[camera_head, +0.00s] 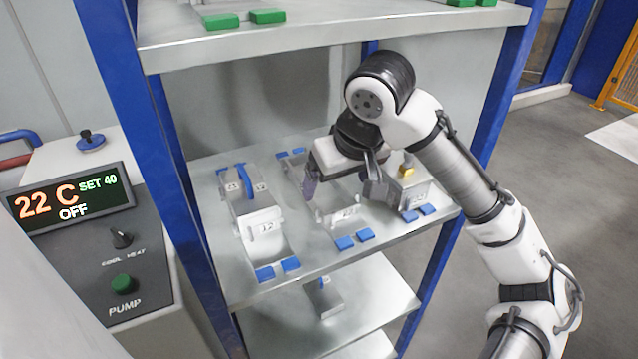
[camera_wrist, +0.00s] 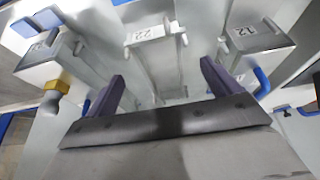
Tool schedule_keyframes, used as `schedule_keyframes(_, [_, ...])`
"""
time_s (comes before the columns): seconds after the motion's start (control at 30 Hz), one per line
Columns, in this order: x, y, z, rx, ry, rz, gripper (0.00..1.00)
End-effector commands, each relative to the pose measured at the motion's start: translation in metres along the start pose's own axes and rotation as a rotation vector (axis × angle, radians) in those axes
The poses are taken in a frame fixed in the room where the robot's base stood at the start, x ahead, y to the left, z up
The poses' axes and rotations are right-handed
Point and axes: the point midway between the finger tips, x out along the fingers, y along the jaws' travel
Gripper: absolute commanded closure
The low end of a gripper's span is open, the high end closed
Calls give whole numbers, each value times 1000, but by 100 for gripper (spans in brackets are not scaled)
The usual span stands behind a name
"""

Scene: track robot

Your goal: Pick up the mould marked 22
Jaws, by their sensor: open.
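In the head view the middle mould (camera_head: 343,214) stands on the shelf, partly hidden by my gripper. My gripper (camera_head: 342,190) is over it with its fingers apart. In the wrist view the two purple fingers of my gripper (camera_wrist: 162,84) show on either side of the mould's body, with nothing clamped. I cannot tell how far the fingers are above it or whether they touch it.
The mould marked 12 (camera_head: 262,226) with a blue hose stands left on the shelf (camera_head: 310,258). Another mould (camera_head: 412,190) with a brass fitting stands close on the right. Blue posts (camera_head: 450,235) and an upper shelf (camera_head: 330,35) frame the space. A control panel (camera_head: 90,240) is at left.

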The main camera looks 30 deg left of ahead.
Motion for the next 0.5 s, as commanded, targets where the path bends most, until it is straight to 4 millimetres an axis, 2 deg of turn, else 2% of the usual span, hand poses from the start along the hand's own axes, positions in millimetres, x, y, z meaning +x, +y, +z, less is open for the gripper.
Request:
schedule_keyframes(0.03, [2,0,-12,-1,-1,3,11])
schedule_keyframes(0.2, [14,0,-40,1,-1,2,11])
schedule_keyframes(0.33, [20,0,-52,0,0,2,11])
schedule_keyframes(0.5, [31,0,-54,1,-1,1,11])
